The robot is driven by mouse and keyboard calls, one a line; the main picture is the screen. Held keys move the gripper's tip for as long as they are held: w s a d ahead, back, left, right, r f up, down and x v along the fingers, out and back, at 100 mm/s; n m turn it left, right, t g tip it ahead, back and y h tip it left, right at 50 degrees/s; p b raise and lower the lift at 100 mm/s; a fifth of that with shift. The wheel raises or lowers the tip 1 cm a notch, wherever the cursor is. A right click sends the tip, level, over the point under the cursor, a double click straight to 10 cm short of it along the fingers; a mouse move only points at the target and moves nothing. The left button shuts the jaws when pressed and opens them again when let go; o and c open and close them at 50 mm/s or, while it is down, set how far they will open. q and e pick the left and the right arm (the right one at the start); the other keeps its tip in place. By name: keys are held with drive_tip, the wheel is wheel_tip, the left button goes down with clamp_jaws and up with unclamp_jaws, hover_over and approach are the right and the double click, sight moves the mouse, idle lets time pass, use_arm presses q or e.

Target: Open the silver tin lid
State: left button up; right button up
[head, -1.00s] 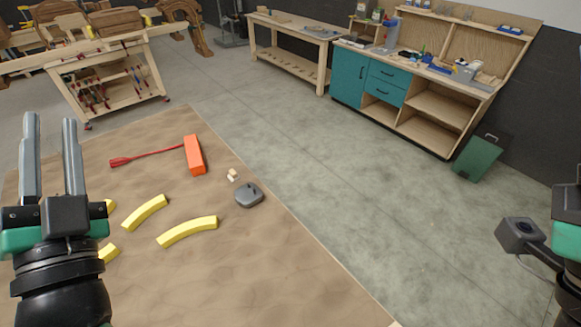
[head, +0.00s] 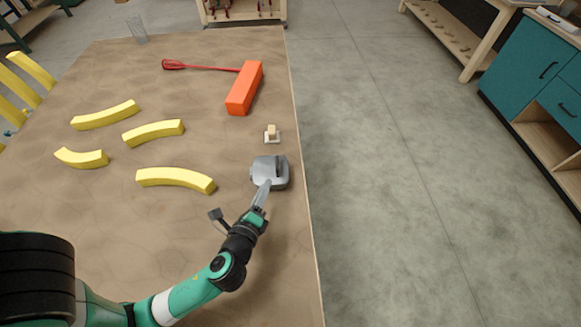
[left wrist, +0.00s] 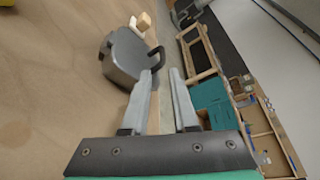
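The silver tin (head: 270,172) sits on the brown table near its right edge, with its lid seemingly shut. A dark loop handle shows on it in the left wrist view (left wrist: 126,55). My left gripper (head: 263,192) comes in from the lower left, its fingers at the near side of the tin in the head view. In the left wrist view its two fingers (left wrist: 163,73) stand apart with nothing between them. The tin is left of the fingers there, its handle close to the left fingertip; contact cannot be told. My right gripper is not in view.
A wooden cube on a small white base (head: 272,133) stands just behind the tin. An orange block (head: 244,88) with a red-handled tool (head: 200,67) lies farther back. Several yellow curved pieces (head: 175,179) lie left. Floor lies beyond the table's right edge.

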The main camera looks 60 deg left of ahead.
sight(277, 160)
use_arm(q)
drive_tip(key=b+x, duration=0.1)
drive_tip(key=x, duration=1.1)
drive_tip(key=shift+w+r, duration=0.15)
drive_tip(key=shift+w, duration=0.1)
drive_tip(key=shift+c, duration=0.2)
clamp_jaws()
idle(0.8)
